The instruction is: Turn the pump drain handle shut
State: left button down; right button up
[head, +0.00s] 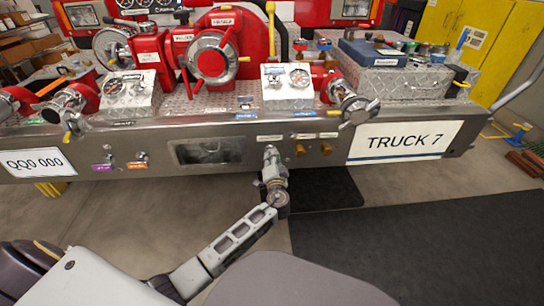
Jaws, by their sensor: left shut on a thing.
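A wide metal bumper (220,131) runs across the head view, with a small white label (269,138) whose text is too small to read. My left gripper (271,156) is at the bumper's front face, just under this label. It is shut on the pump drain handle, which my fingers mostly hide. The handle's exact angle cannot be told. My left arm reaches up to it from the lower left. My right gripper is out of view.
Two brass knobs (312,149) sit just right of my gripper. Left of it is a recessed opening (207,151); further left are small valves with purple and orange tags (137,165). Red pump parts (220,50) stand above. The floor in front is clear, with a dark mat (420,245).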

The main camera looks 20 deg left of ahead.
pick_arm(q)
jog(key=m+p, duration=0.1)
jog(key=m, duration=0.1)
jog(key=m+p, duration=0.1)
jog(key=m, duration=0.2)
jog(key=shift+w+r, duration=0.15)
jog(key=shift+r, duration=0.05)
jog(key=shift+f+m+p, duration=0.1)
jog(key=shift+m+p, duration=0.4)
jog(key=shift+m, duration=0.4)
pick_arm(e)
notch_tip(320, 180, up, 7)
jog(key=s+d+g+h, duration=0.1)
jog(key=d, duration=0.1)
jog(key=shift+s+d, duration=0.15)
pick_arm(q)
jog(key=c, duration=1.5)
grip_release()
jog(key=shift+f, duration=0.15)
jog(key=shift+d+f, duration=0.1)
